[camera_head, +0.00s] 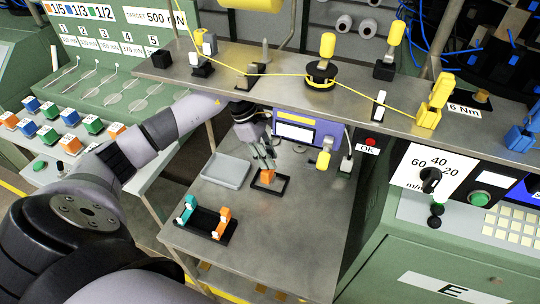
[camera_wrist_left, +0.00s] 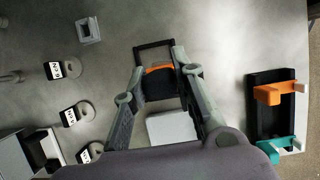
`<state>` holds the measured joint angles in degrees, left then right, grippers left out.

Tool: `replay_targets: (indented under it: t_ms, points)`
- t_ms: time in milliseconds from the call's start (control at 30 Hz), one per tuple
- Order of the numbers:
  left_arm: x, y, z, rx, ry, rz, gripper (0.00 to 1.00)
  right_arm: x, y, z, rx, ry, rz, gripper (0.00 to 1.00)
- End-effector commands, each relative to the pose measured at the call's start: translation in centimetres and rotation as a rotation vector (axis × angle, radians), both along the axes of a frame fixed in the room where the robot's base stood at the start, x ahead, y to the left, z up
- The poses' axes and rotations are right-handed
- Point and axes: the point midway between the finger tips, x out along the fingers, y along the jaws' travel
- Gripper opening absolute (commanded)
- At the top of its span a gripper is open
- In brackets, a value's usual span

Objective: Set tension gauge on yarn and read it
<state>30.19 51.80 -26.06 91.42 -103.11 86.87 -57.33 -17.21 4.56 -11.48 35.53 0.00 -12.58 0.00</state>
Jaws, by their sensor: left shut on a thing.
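The yellow yarn (camera_head: 285,74) runs across the raised metal shelf, past several guides and a round black disc unit (camera_head: 320,73). A purple and yellow box with a white display (camera_head: 297,130), possibly the tension gauge, sits under the shelf edge; its reading is not legible. My left gripper (camera_head: 266,164) points down at the lower table, shut on an orange and black block (camera_head: 267,176). The block is at a black rectangular frame (camera_head: 284,188); I cannot tell whether it touches the frame. The left wrist view shows the block (camera_wrist_left: 159,83) between the fingers (camera_wrist_left: 160,66). My right gripper is out of view.
A grey tray (camera_head: 226,171) lies left of the frame. A black holder (camera_head: 210,224) with teal and orange clips stands nearer. Labelled weights (camera_wrist_left: 69,114) and a small square frame (camera_wrist_left: 88,30) show in the wrist view. The table's front right is clear.

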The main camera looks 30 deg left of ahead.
Motion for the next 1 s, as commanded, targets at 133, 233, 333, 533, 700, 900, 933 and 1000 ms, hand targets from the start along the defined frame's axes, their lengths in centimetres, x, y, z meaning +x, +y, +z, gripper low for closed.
replay_targets:
  t_ms: [133, 233, 333, 533, 700, 900, 933, 1000]
  points:
    - [1.3, 0.3, 0.1, -0.001, 0.0, -0.001, 0.02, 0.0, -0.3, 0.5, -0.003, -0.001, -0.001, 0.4]
    - [1.6, 0.3, -0.2, -0.001, 0.002, -0.002, 0.02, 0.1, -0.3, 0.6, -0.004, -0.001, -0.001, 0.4]
    - [1.5, 0.3, -1.0, -0.001, 0.005, -0.001, 0.02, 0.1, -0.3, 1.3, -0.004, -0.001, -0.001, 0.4]
    - [1.5, 0.3, -3.4, -0.002, 0.002, -0.001, 0.02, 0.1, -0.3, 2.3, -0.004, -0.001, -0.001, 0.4]
    - [1.5, 0.4, -3.6, 0.001, 0.0, -0.002, 0.02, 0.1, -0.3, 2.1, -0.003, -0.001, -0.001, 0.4]
    - [1.5, 0.4, -3.9, 0.001, 0.0, -0.002, 0.26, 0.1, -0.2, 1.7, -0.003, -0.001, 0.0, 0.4]
    - [1.5, 0.3, -3.8, 0.001, 0.0, -0.002, 0.28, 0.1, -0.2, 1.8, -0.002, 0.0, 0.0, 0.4]
    - [1.5, 0.3, -3.8, 0.001, 0.0, -0.002, 0.32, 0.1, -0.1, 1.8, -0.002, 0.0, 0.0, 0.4]
